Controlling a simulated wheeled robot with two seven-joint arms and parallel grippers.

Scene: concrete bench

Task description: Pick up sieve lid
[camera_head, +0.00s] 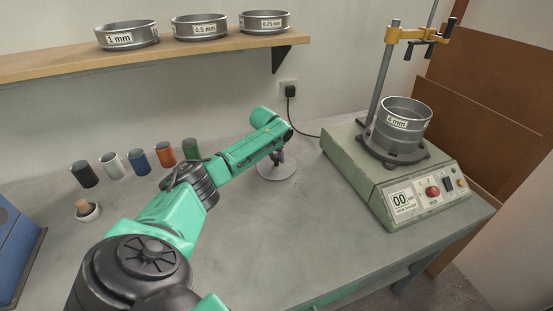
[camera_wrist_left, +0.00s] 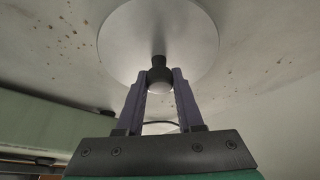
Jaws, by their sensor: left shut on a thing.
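The sieve lid is a flat, round grey metal disc (camera_head: 267,173) with a small dark knob, at the back middle of the bench. In the left wrist view the lid (camera_wrist_left: 130,40) fills the top middle, and its knob (camera_wrist_left: 159,74) sits between the fingers. My left gripper (camera_head: 279,158) points down over the lid, and the left wrist view shows its two fingers (camera_wrist_left: 160,82) shut on the knob. The lid looks level and at or very near the bench top; any small gap is not visible. My right gripper is not in view.
A sieve shaker (camera_head: 385,185) with a 4 mm sieve (camera_head: 403,125) stands right of the lid. Labelled sieves (camera_head: 200,27) sit on the shelf (camera_head: 180,52) above. The front middle bench (camera_head: 290,240) is clear.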

